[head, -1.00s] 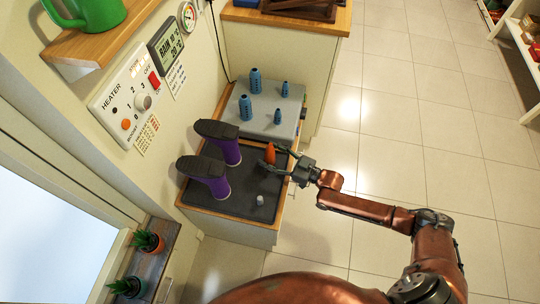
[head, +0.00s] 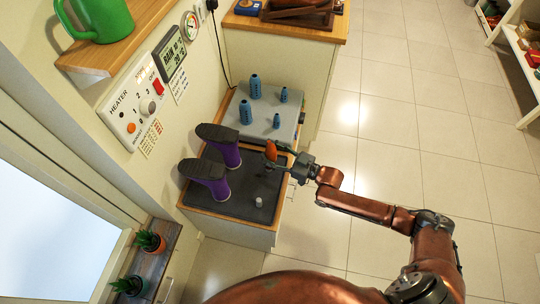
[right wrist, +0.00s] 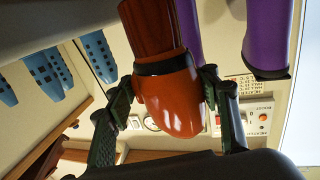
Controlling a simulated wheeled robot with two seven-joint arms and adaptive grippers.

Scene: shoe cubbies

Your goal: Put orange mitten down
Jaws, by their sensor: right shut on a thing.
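The orange mitten (head: 271,150) is in my right gripper (head: 274,157), over the far right part of the dark mat (head: 245,208). In the right wrist view the mitten (right wrist: 172,98) has a black band and a reddish-brown part above it. The fingers of my right gripper (right wrist: 165,100) are shut on it from both sides. I cannot tell whether the mitten touches the mat. My left gripper is not in view.
Two purple boots (head: 226,155) stand sole-up on the mat's left side. A small whitish peg (head: 259,201) is near its front. Behind is a grey box (head: 263,132) with several blue pegs. The mat's front middle is clear. The heater panel (head: 133,108) is on the wall.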

